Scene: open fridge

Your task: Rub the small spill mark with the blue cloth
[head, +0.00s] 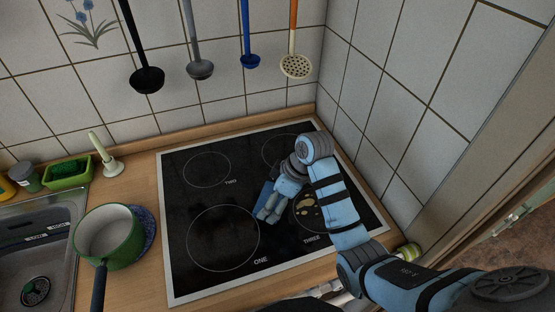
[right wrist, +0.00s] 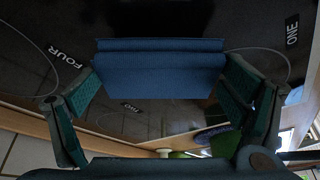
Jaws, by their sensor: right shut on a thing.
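My right gripper (head: 267,214) reaches over the black stovetop from the right and is shut on the blue cloth (head: 265,194). In the right wrist view the cloth (right wrist: 160,72) spans between the two fingers as a flat, folded blue block. The gripper hides much of the cloth in the head view, and I cannot tell if it touches the glass. The spill mark (head: 306,206) shows as pale beige blotches near burner THREE, just right of the gripper, partly covered by my arm. My left gripper is not in view.
The stovetop (head: 184,275) is otherwise bare. A green pot (head: 106,238) stands on a blue trivet to its left, beside the sink (head: 35,245). Ladles (head: 148,80) hang on the tiled back wall. A tiled wall (head: 400,90) closes off the right side.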

